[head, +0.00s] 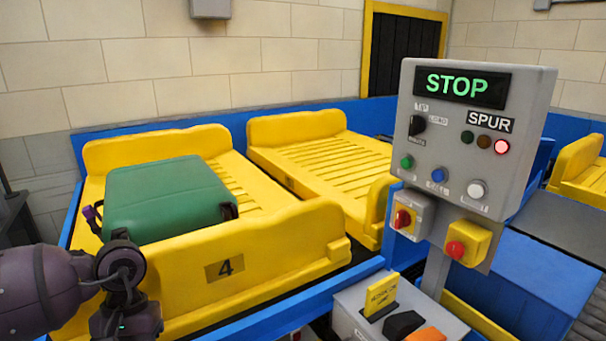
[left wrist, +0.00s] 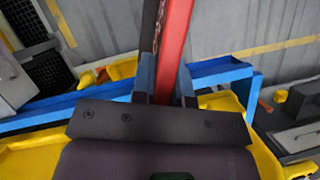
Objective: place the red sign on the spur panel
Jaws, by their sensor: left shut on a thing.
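The spur panel (head: 448,145) is a grey control box on a post at the right of the head view. It has a green STOP display, a SPUR label, a lit red lamp, coloured buttons and a black knob. In the left wrist view my left gripper (left wrist: 167,78) is shut on the red sign (left wrist: 175,35), seen nearly edge-on as a narrow red strip beside a dark strip. In the head view my left arm is at the lower left, apart from the panel; the sign does not show there. My right gripper is in neither view.
A green suitcase (head: 168,198) lies in yellow tray 4 (head: 285,240), beside my left arm. An empty yellow tray (head: 325,160) stands behind. Below the panel are a red knob (head: 403,219), a red button on a yellow box (head: 455,250) and a grey box (head: 350,315) with tags.

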